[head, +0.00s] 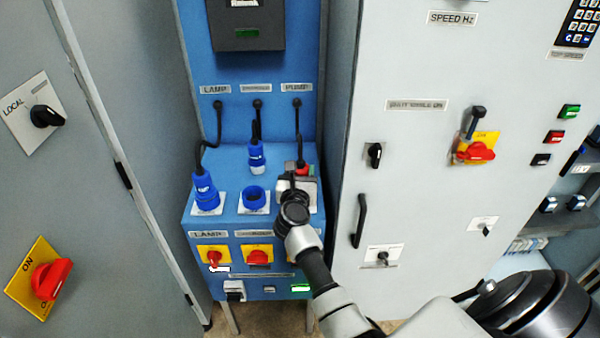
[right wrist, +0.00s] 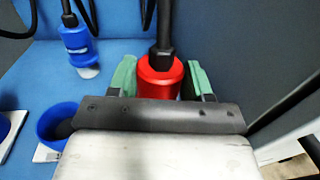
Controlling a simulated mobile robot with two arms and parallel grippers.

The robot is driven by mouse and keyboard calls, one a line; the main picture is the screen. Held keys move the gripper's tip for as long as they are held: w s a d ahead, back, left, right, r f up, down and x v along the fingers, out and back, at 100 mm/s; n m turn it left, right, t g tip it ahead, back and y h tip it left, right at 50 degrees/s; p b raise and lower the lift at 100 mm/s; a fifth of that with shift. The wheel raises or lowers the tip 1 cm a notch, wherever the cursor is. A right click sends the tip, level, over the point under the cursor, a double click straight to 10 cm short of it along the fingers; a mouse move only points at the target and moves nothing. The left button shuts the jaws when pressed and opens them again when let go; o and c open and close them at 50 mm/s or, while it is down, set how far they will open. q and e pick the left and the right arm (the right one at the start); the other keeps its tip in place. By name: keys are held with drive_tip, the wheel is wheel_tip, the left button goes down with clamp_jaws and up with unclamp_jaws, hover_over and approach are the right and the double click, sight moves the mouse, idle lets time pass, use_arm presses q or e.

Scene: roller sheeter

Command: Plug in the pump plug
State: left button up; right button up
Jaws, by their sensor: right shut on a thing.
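The pump plug (head: 302,170) is red, with a black cable that runs up to the inlet under the PUMP label (head: 297,88). My right gripper (head: 298,183) is shut on it. In the right wrist view the red plug (right wrist: 160,82) sits upright between the green finger pads of my gripper (right wrist: 162,85). The pump socket is hidden behind my gripper and wrist in both views, so I cannot tell whether the plug touches it. My left gripper is not in view.
A blue plug (head: 205,190) stands in the left LAMP socket. Another blue plug (head: 257,156) hangs by its cable above the empty blue middle socket (head: 254,197). Red switches (head: 214,258) line the blue front. A grey cabinet (head: 345,120) stands close on the right.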

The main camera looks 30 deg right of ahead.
drive_tip(key=shift+f+b, duration=0.55)
drive_tip(key=shift+f, duration=0.15)
drive_tip(key=o, duration=1.1)
drive_tip(key=shift+o, duration=0.2)
